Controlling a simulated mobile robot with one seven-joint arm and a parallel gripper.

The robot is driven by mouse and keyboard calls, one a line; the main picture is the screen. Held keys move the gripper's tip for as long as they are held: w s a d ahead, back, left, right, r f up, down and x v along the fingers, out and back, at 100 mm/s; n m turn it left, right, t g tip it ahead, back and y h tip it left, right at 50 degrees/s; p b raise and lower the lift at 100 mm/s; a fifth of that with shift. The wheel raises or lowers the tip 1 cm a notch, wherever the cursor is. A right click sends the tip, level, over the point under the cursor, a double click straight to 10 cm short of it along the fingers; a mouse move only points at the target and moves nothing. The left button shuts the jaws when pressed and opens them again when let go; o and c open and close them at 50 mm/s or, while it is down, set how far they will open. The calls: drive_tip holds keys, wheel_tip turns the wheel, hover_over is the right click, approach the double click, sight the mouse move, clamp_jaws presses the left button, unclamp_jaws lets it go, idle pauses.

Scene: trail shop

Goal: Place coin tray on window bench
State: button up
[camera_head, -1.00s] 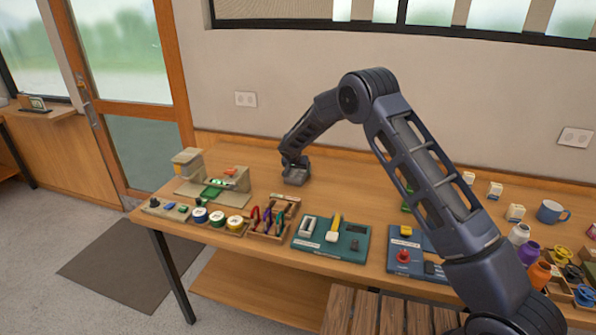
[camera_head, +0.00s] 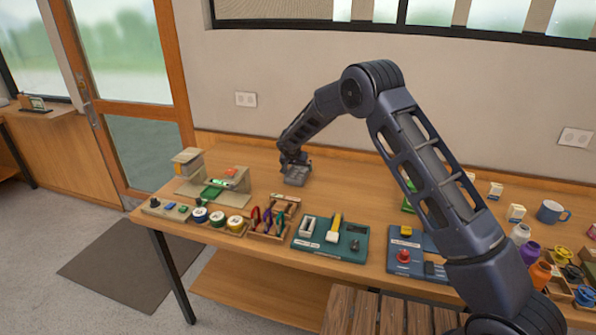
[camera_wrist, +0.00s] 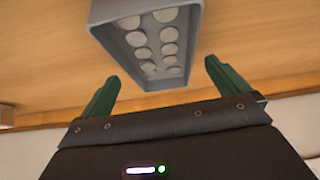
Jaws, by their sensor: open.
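The grey coin tray (camera_head: 297,177) lies on the long wooden table, near the back wall. In the wrist view the coin tray (camera_wrist: 160,84) shows rows of pale round shapes inside. My gripper (camera_head: 292,163) is just above and beside the tray in the head view. In the wrist view my gripper (camera_wrist: 165,75) is open, with its two green fingers apart and the near end of the tray in the gap between their tips. I cannot tell whether they touch it. A wooden bench (camera_head: 42,116) stands under the window at the far left.
A beige stand (camera_head: 187,162), tape rolls (camera_head: 217,218) and a green board (camera_head: 317,243) line the table's front left. Bottles and a blue mug (camera_head: 551,211) are at the right. Table wood around the tray is clear.

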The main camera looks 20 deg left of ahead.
drive_tip(key=v, duration=0.9)
drive_tip(key=shift+r, duration=0.1)
drive_tip(key=w+d+r, duration=0.1)
drive_tip(key=d+r, duration=0.6)
drive_tip(key=d, duration=0.3)
drive_tip(key=w+d+r, duration=0.1)
drive_tip(key=d+r, duration=0.6)
drive_tip(key=d, duration=0.3)
drive_tip(key=s+d+r+g, duration=0.1)
drive_tip(key=s+d+r, duration=0.2)
drive_tip(key=d, duration=0.4)
drive_tip(key=s+d+r+m, duration=0.1)
drive_tip(key=s+d+r, duration=0.15)
drive_tip(key=d, duration=0.45)
drive_tip(key=s+d+r+g, duration=0.1)
drive_tip(key=s+d+r, duration=0.1)
drive_tip(key=d+r, duration=0.3)
drive_tip(key=s+d+r, duration=0.3)
drive_tip(key=s+d, duration=1.1)
drive_tip(key=d, duration=0.2)
drive_tip(key=s+d+f, duration=0.2)
drive_tip(key=s+d, duration=0.1)
drive_tip(key=s, duration=0.6)
drive_tip(key=s+d+f, duration=0.2)
drive_tip(key=s+d, duration=0.2)
drive_tip(key=s, duration=0.5)
drive_tip(key=shift+d, duration=0.2)
